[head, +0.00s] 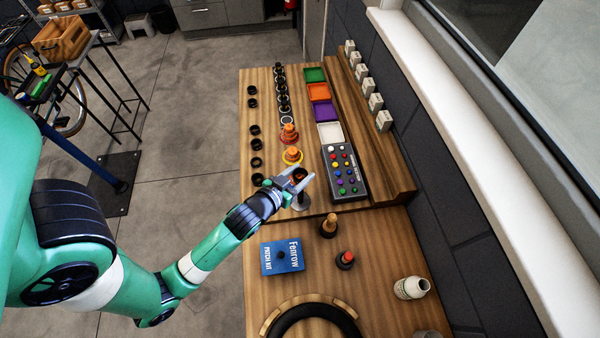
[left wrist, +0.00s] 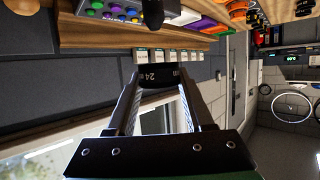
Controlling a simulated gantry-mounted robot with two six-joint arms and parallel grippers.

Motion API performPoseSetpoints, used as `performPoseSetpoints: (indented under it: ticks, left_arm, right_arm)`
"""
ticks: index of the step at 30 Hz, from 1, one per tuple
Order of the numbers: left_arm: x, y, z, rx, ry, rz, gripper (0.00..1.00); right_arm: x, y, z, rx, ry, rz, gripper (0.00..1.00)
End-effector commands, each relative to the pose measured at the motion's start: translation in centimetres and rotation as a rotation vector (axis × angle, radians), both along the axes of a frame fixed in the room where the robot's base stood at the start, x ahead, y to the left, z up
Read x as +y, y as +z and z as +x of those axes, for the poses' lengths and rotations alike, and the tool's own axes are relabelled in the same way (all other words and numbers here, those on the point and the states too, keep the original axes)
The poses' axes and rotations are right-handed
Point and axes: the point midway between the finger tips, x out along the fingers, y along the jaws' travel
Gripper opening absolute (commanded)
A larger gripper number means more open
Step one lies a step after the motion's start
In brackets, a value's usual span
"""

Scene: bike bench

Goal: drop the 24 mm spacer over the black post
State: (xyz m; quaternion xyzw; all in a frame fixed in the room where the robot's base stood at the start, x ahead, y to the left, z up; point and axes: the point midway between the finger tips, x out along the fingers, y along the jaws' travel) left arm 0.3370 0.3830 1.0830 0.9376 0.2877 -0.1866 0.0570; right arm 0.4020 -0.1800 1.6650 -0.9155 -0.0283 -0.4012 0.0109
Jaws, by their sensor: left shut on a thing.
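My left gripper (head: 299,181) is shut on a dark ring, the 24 mm spacer, above the front part of the raised wooden board. In the left wrist view the spacer (left wrist: 161,76) shows "24" on its side, gripped between the fingertips. In the head view the fingers mostly hide it. A grey round-based stand (head: 301,204) is just below the gripper; its top is hidden, and I cannot tell whether it carries the black post. The spacer's contact with it is also unclear. My right gripper is not in view.
Loose black rings (head: 256,162) line the board's left side. Orange-topped posts (head: 292,154) stand behind the gripper. A button box (head: 344,172) and colored trays (head: 318,92) are at right. A blue patch kit (head: 282,257) and small bottles (head: 411,288) are nearer.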

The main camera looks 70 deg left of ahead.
Motion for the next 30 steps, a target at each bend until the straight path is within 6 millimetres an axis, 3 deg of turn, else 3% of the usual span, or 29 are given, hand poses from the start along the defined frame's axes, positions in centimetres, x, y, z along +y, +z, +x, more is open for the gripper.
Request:
performPoseSetpoints:
  ticks: [30]
  left_arm:
    - [0.0, -6.1, 0.0, 0.0, 0.0, 0.0, 0.0]
  right_arm:
    - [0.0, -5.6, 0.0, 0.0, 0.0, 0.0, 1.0]
